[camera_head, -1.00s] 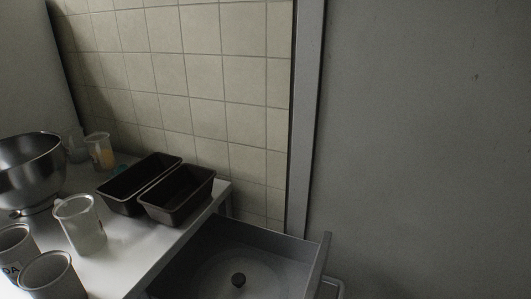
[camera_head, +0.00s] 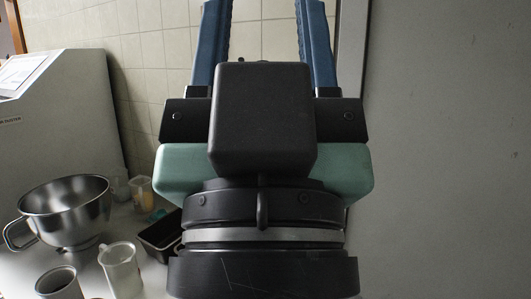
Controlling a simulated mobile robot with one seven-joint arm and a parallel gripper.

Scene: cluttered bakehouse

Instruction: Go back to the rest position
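My gripper (camera_head: 264,22) fills the middle of the head view, pointing up. Its two blue fingers stand wide apart, with only the tiled wall showing between them. It is open and looks empty, though the very tips meet the top edge of the picture. Its black and green body and wrist hide what lies behind them.
At the left, a steel bowl (camera_head: 64,207), a clear jug (camera_head: 121,268), a metal cup (camera_head: 59,283) and a dark loaf tin (camera_head: 160,236) stand on a white worktop. A large grey machine (camera_head: 66,118) is behind. A bare grey wall (camera_head: 450,150) fills the right.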

